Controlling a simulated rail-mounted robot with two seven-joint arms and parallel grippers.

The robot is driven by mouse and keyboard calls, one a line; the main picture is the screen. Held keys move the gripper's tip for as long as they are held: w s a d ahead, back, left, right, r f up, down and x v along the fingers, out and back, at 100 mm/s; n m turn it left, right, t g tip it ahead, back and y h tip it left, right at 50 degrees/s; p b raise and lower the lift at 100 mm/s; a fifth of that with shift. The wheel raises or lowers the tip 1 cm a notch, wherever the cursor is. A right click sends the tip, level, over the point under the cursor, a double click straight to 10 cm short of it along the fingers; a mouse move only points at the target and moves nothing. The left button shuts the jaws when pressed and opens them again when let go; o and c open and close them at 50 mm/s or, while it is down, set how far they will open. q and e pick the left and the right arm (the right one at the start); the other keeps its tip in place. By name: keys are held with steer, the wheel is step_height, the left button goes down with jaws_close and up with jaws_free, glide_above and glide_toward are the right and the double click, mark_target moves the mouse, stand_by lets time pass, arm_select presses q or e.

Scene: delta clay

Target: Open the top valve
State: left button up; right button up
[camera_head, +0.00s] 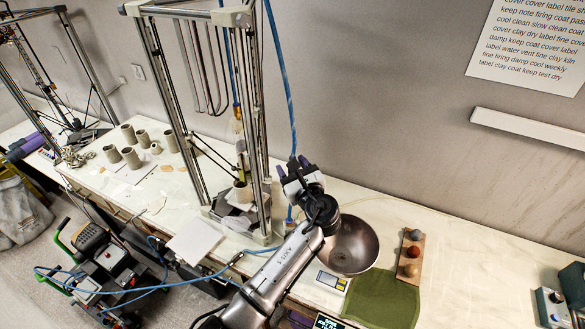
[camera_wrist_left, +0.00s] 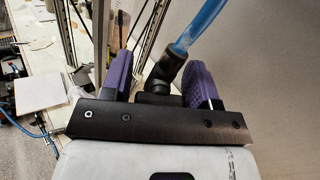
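A black valve fitting (camera_wrist_left: 166,72) with a blue hose (camera_wrist_left: 197,28) running up from it shows in the wrist view. My left gripper (camera_wrist_left: 160,82) has its two purple fingers on either side of this fitting. The fingers are apart, with a small gap visible on the left side of the fitting; contact on the right is unclear. In the head view my left gripper (camera_head: 294,172) is at the lower end of the blue hose (camera_head: 283,75), right of the metal frame, and hides the fitting. My right gripper is not in view.
A tall metal-framed clay printer (camera_head: 262,130) stands just left of my gripper. A metal bowl (camera_head: 352,247), a green cloth (camera_head: 383,300) and a wooden board with three balls (camera_head: 411,258) lie to the right. Several clay cups (camera_head: 130,157) stand left. The wall is behind.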

arm_select(q)
steer(key=shift+o, duration=1)
steer(key=shift+s, duration=0.1)
steer(key=b+v, duration=0.2)
steer(key=v, duration=1.1)
steer(key=shift+s+d, duration=0.15)
steer(key=shift+s, duration=0.15)
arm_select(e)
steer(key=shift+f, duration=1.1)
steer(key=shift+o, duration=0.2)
